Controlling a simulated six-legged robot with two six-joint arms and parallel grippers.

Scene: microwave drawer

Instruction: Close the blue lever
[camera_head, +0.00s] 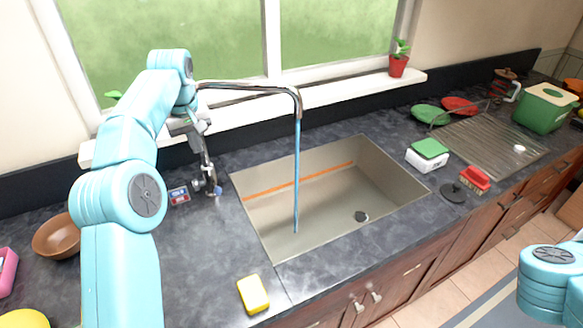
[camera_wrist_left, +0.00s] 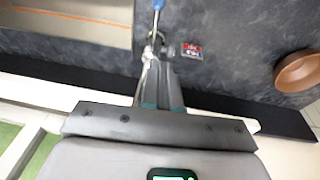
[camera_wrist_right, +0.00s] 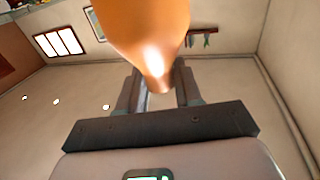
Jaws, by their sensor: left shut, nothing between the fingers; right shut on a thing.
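The blue lever (camera_head: 218,190) shows as a small blue tip low on the metal faucet (camera_head: 210,165), left of the sink. It also shows at the top edge of the left wrist view (camera_wrist_left: 158,4). The faucet's spout arches over the sink (camera_head: 400,185), and a blue water stream (camera_head: 297,160) falls from it. My left gripper (camera_wrist_left: 160,60) is shut and empty, pointing down beside the faucet's base; whether it touches is unclear. My right gripper (camera_wrist_right: 158,85) is shut on a smooth orange object (camera_wrist_right: 145,35); it is outside the head view.
A red-and-blue label (camera_head: 180,196) lies beside the faucet. A brown bowl (camera_head: 58,237) is at the left and a yellow sponge (camera_head: 253,294) in front of the sink. A green-and-white box (camera_head: 427,155) stands right of the sink. The window sill (camera_head: 330,95) runs behind.

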